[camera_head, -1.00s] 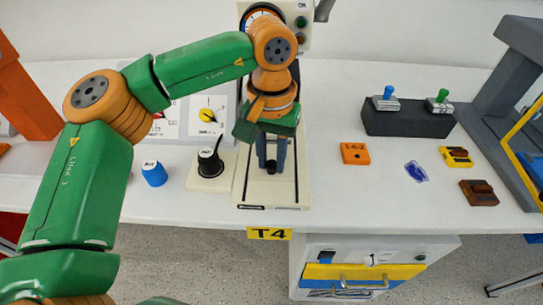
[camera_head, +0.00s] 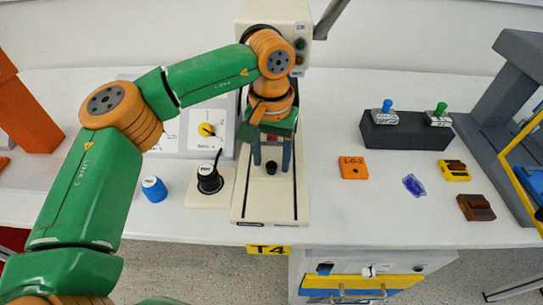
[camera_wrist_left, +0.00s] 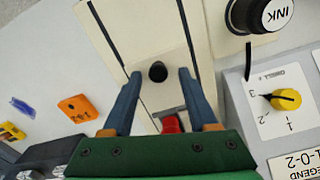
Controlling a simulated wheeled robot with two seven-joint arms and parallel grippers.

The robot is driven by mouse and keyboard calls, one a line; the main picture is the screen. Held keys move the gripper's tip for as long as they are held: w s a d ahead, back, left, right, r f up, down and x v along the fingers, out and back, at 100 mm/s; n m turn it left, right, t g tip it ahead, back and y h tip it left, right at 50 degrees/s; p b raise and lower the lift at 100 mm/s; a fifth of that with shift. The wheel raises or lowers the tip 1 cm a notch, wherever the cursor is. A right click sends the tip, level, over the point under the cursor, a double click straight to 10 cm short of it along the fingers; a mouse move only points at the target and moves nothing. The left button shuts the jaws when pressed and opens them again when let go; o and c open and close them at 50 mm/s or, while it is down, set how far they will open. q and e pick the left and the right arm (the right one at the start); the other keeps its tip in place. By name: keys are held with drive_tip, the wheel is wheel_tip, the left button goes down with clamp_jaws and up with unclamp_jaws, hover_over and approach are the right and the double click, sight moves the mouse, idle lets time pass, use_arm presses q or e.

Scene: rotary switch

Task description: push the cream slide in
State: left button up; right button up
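The cream slide (camera_head: 271,202) lies in the printer's long cream base, between dark side lines, with a black knob (camera_head: 271,167) on top. It also shows in the left wrist view (camera_wrist_left: 150,35), with the knob in the middle. My left gripper (camera_head: 271,160) points down over the slide below the printer's head. Its two blue fingers stand apart, one on each side of the knob. In the wrist view the knob shows between the fingertips with gaps on both sides, so the gripper is open and empty. My arm hides the slide's rear part. My right gripper is not in view.
An ink pot (camera_head: 209,180) with a black knob and a blue cup (camera_head: 153,189) stand left of the base. A dial panel (camera_head: 208,130) stands behind them. An orange block (camera_head: 353,167) and a dark stamp rack (camera_head: 405,133) are right. The table front between is clear.

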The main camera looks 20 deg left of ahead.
use_arm(q)
drive_tip(key=r, duration=0.4)
drive_tip(key=shift+s+d, duration=0.15)
drive_tip(key=shift+s, duration=0.15)
drive_tip(key=s+d+r, duration=0.3)
drive_tip(key=s+r, duration=0.6)
drive_tip(key=s, duration=0.4)
drive_tip(key=shift+d+b, duration=0.35)
drive_tip(key=shift+b, duration=0.05)
